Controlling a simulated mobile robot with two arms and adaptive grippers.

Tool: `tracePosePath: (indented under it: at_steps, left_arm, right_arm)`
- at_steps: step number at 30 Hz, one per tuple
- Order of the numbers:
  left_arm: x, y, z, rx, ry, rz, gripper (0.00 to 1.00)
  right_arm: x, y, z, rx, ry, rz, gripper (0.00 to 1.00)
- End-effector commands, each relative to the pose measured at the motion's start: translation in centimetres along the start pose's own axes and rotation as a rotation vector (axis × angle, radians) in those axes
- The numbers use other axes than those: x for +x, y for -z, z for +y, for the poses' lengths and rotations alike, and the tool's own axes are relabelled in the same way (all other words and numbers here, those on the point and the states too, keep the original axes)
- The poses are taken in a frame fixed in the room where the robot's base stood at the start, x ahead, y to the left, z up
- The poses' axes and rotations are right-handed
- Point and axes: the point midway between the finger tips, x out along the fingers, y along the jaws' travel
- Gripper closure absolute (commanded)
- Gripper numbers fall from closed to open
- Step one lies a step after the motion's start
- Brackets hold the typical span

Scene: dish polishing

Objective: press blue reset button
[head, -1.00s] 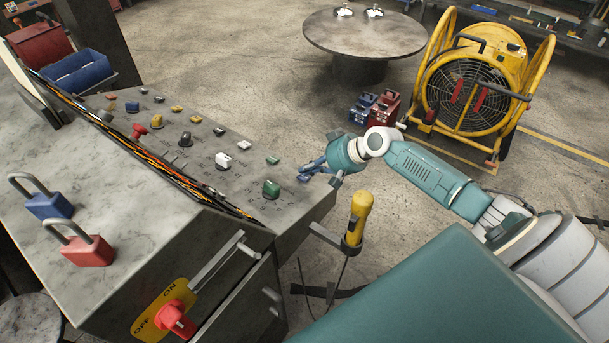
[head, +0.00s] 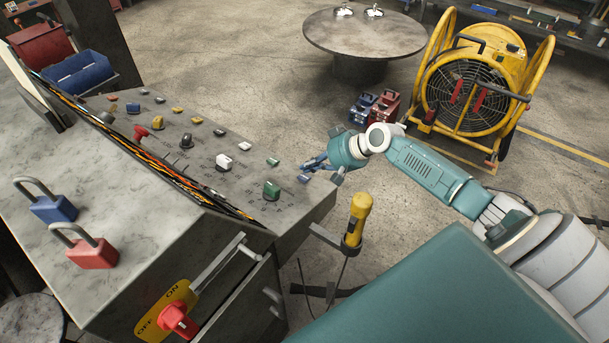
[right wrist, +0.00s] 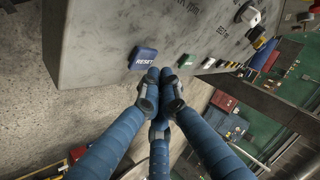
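The blue reset button (head: 304,179) sits near the right edge of the sloped grey control panel (head: 235,195). In the right wrist view the button (right wrist: 143,59), marked RESET, shows near the panel's edge. My right gripper (head: 307,165) is just beyond the button in the head view. In the right wrist view its blue fingers (right wrist: 160,80) are drawn together, empty, with their tips right beside the button's lower edge. I cannot tell whether they touch it. My left gripper is not in view.
A green button (head: 272,161), a larger green switch (head: 271,189) and a white switch (head: 223,162) are nearby on the panel. A yellow flashlight-like tool (head: 358,220) stands upright in a holder off the panel's right side. Blue (head: 52,207) and red (head: 91,250) padlocks stand on the left.

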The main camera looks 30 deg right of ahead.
Motion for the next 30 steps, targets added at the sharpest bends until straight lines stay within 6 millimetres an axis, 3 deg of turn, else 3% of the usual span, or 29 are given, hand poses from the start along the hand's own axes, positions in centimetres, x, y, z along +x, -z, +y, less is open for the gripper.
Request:
tracePosePath:
  at_steps: [8, 22, 30]
  left_arm:
    - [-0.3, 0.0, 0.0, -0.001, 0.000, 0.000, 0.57]
    - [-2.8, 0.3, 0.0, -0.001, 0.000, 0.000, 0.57]
    - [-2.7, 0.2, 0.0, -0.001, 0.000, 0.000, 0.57]
  right_arm:
    - [-0.3, 0.4, -0.2, 0.000, 0.000, 0.002, 1.00]
    - [-3.4, 3.3, -1.4, 0.000, 0.000, 0.002, 1.00]
    - [-3.5, 3.3, -1.4, 0.000, 0.000, 0.001, 1.00]
